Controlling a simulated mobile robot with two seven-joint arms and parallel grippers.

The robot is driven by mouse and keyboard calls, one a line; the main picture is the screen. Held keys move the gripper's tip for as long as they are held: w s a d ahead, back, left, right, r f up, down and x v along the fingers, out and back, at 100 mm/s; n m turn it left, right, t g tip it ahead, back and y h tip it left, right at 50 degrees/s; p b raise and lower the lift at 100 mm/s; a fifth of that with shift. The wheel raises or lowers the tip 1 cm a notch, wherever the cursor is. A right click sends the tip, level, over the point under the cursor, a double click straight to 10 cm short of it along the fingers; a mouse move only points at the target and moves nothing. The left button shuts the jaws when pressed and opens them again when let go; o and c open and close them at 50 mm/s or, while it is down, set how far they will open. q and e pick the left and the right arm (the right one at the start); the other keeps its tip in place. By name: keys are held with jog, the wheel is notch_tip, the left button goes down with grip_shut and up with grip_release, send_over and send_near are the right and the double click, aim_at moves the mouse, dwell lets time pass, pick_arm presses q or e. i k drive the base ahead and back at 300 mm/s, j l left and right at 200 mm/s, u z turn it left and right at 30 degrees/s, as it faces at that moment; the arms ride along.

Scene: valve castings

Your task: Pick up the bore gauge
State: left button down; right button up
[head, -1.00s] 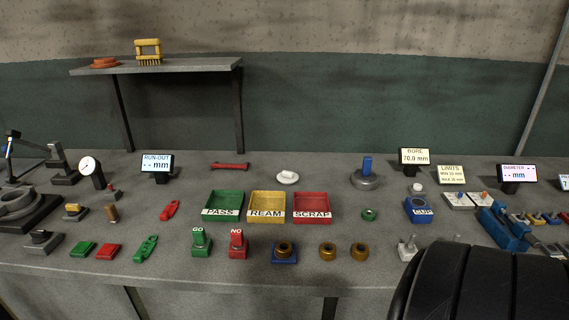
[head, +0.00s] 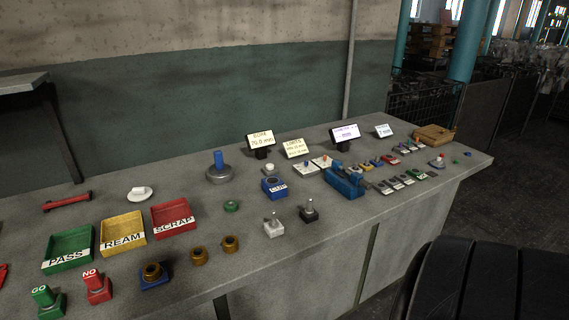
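A blue-handled piece (head: 219,161) stands upright on a round grey base towards the back of the bench, left of the display marked BORE (head: 261,142), which reads 70.0 mm. It may be the bore gauge, but no label on it confirms this. A red bar with thicker ends (head: 67,202) lies at the back left of the bench. Neither of my grippers is in view.
Green PASS (head: 68,251), yellow REAM (head: 123,234) and red SCRAP (head: 173,218) trays stand at left on the grey bench (head: 330,230). A blue CUP block (head: 273,187) and a green ring (head: 231,206) lie mid-bench. Several small parts crowd the right end.

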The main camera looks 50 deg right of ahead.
aim_at(219, 168)
jog(key=z, duration=1.2)
